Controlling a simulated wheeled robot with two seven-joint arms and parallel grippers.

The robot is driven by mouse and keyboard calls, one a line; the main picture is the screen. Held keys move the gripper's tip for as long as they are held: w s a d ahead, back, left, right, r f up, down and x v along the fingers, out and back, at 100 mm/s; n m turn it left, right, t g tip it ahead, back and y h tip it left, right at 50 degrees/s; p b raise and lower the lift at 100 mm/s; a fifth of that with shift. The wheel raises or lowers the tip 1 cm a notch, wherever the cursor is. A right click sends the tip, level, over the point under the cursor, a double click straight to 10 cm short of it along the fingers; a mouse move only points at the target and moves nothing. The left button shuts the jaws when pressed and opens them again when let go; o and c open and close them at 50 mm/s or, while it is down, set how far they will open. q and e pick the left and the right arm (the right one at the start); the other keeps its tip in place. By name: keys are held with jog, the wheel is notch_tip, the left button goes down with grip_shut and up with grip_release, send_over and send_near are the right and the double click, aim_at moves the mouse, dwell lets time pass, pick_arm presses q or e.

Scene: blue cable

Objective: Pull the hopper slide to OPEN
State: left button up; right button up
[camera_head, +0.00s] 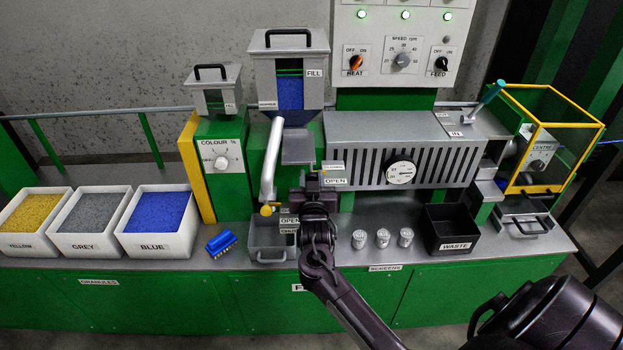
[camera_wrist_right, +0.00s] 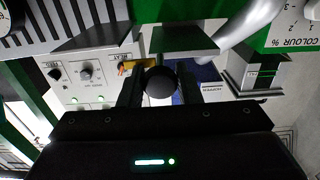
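The hopper (camera_head: 290,75) holds blue granules behind its window and bears a FILL label. My right gripper (camera_head: 312,182) is in front of and below the plate and hides the slide's knob in the head view. In the right wrist view, a round black knob (camera_wrist_right: 162,82) sits between the two fingers of the right gripper (camera_wrist_right: 160,90), which appear closed against its sides. My left gripper is not in view.
A grey pipe (camera_head: 271,160) stands left of the gripper, with a grey drawer (camera_head: 268,240) below. The barrel housing (camera_head: 420,150) is to the right. Small cups (camera_head: 383,238) and a black WASTE bin (camera_head: 450,231) stand at right. Granule bins (camera_head: 158,245) are at left.

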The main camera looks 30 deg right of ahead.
grip_shut()
jog(key=shift+s+a+f+p, duration=0.2)
jog(key=shift+s+p, duration=0.1)
jog(key=shift+p, duration=0.05)
jog(key=shift+o, duration=2.2)
grip_release()
jog(key=o, duration=0.3)
jog(key=shift+s+a+r, duration=0.1)
jog(key=shift+s+r, duration=0.05)
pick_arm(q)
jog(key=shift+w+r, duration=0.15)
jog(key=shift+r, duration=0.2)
